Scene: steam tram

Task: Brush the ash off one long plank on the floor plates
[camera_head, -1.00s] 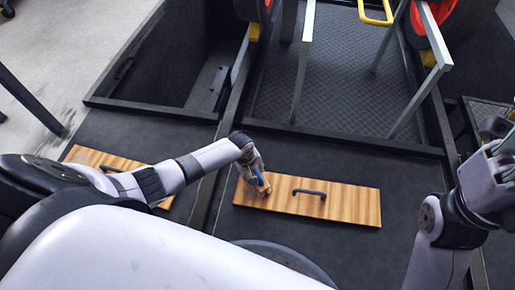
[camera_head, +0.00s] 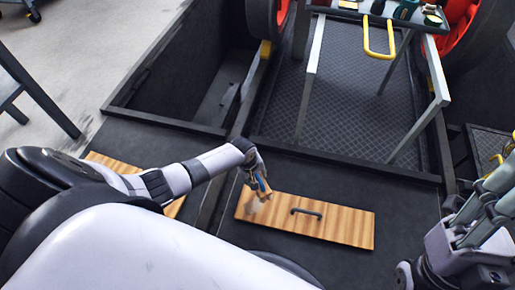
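A long wooden plank (camera_head: 335,224) with a black handle (camera_head: 306,212) lies on the dark floor plates (camera_head: 225,236) in front of me. A second plank (camera_head: 117,164) lies to the left, mostly hidden behind my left arm. My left gripper (camera_head: 260,186) is over the left end of the near plank and appears shut on a small hand brush (camera_head: 264,195), whose bristles point down. A pale greyish patch (camera_head: 253,207) shows beside the brush; I cannot tell whether it is ash or bristles. My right gripper (camera_head: 492,208) is at the right edge, partly cut off, its fingertips unclear.
An open pit (camera_head: 185,85) with a raised frame lies at the back left. A metal-legged table (camera_head: 438,75) with small items and a yellow handle (camera_head: 380,50) stands over the chequered plate at the back. Red wheels flank it.

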